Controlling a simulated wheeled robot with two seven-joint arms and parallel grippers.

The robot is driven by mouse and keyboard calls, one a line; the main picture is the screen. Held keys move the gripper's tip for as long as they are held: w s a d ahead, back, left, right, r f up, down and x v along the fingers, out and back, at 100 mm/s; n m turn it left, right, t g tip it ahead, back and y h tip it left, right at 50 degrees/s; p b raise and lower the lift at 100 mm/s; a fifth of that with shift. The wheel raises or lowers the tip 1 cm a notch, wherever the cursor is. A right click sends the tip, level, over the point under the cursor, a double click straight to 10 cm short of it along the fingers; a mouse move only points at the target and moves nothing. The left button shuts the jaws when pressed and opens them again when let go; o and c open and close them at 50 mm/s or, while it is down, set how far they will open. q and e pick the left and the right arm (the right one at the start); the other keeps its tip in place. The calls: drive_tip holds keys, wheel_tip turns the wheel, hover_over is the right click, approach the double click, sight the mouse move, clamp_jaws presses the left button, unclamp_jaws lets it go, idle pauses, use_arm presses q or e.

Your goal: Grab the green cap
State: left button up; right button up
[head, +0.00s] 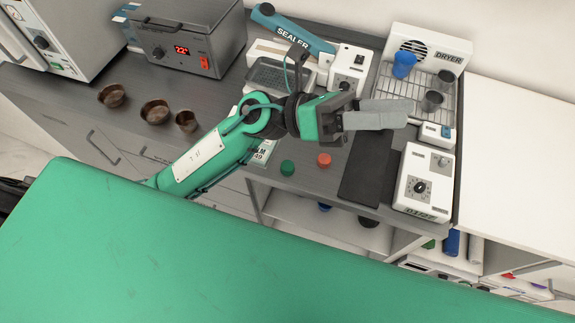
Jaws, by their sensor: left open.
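The green cap (287,168) is a small round cap lying on the dark counter (240,75), near its front edge. An orange-red cap (324,160) lies just to its right. My left gripper (385,115) is at the end of the green arm, above the counter and up and to the right of the green cap. Its grey fingers point right, and nothing shows between them. The gripper is apart from both caps. The green cap is in plain sight. My right gripper does not show.
A dark mat (370,170) and a white control box (424,182) lie right of the caps. Behind stand a sealer (295,35), a dryer (428,47) with a rack, and a heated bath (185,38). Brown bowls (155,111) sit at left. A green surface (200,260) fills the foreground.

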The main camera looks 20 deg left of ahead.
use_arm(q)
drive_tip(key=s+d+f+m+g+y, duration=0.2)
drive_tip(key=s+f+m+g+y, duration=0.1)
drive_tip(key=f+m+g+y, duration=0.25)
drive_tip(key=m+t+y, duration=0.6)
drive_tip(key=m+y, duration=0.1)
drive_tip(key=y, duration=1)
hover_over(287, 165)
wheel_tip(287, 165, down, 14)
wheel_tip(287, 165, down, 7)
drive_tip(key=shift+d+f+p, duration=0.1)
drive_tip(key=shift+f+p, duration=0.05)
drive_tip(key=shift+p, duration=0.8)
drive_tip(key=shift+s+f+p, duration=0.1)
drive_tip(key=shift+f+p, duration=0.35)
wheel_tip(287, 165, down, 3)
drive_tip(key=shift+f+p, duration=0.1)
drive_tip(key=shift+p, duration=0.75)
drive_tip(key=shift+f, duration=0.6)
drive_tip(key=c, duration=1.1)
drive_tip(key=shift+o, duration=0.2)
